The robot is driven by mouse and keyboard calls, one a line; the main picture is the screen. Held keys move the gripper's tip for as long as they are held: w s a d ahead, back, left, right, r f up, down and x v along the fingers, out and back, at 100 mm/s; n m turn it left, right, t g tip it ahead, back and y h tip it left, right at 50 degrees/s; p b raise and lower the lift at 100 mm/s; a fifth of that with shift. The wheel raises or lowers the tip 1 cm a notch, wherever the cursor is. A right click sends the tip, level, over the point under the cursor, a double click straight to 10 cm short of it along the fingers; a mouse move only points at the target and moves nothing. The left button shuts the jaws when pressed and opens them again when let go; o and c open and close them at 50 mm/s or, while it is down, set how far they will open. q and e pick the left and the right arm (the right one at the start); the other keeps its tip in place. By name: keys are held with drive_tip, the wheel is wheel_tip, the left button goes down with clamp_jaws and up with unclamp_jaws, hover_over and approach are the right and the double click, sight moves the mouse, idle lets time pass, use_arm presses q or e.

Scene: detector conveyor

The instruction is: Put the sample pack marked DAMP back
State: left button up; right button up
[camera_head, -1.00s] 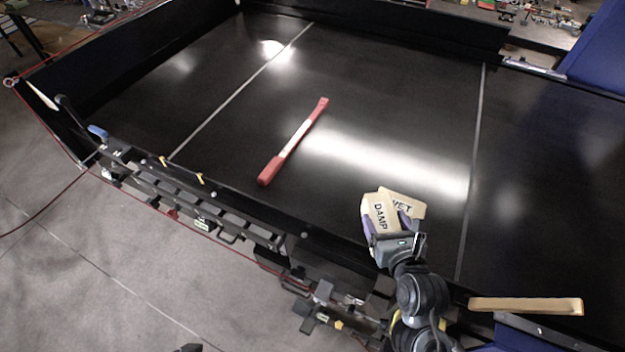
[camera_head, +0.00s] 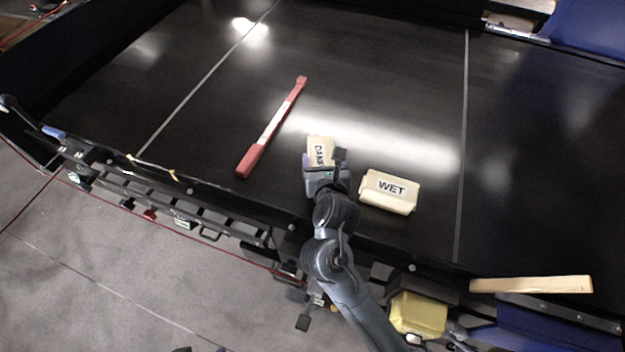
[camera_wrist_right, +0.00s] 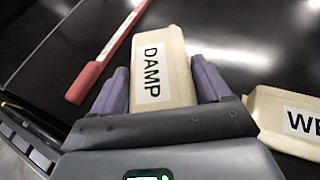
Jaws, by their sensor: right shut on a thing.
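The cream sample pack marked DAMP (camera_head: 319,150) is between the fingers of my right gripper (camera_head: 322,164), over the black conveyor belt (camera_head: 370,95). In the right wrist view the DAMP pack (camera_wrist_right: 162,68) shows its label, with the purple fingers of my right gripper (camera_wrist_right: 160,88) shut on its two sides. I cannot tell whether the pack touches the belt. The cream pack marked WET (camera_head: 389,191) lies on the belt to the right of the gripper, apart from it; part of it shows in the right wrist view (camera_wrist_right: 285,120). My left gripper is not in view.
A red bar with a pale middle (camera_head: 272,127) lies on the belt left of my right gripper. A tan strip (camera_head: 531,285) lies at the front right edge. A yellow block (camera_head: 418,314) is below the front edge. The belt behind is clear.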

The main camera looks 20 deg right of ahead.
drive_tip(key=shift+w+a+h, duration=0.2)
drive_tip(key=shift+w+h, duration=0.1)
drive_tip(key=shift+w, duration=0.1)
drive_tip(key=shift+w+a+f+b, duration=0.1)
drive_tip(key=shift+w+f+b, duration=0.05)
drive_tip(key=shift+f+b, duration=0.15)
drive_tip(key=shift+w+a+f+b, duration=0.1)
drive_tip(key=shift+f+b, duration=1.2)
drive_tip(key=shift+f, duration=0.95)
drive_tip(key=shift+f, duration=0.1)
drive_tip(key=shift+f+b, duration=0.1)
drive_tip(key=shift+b, duration=0.2)
drive_tip(key=o, duration=1.5)
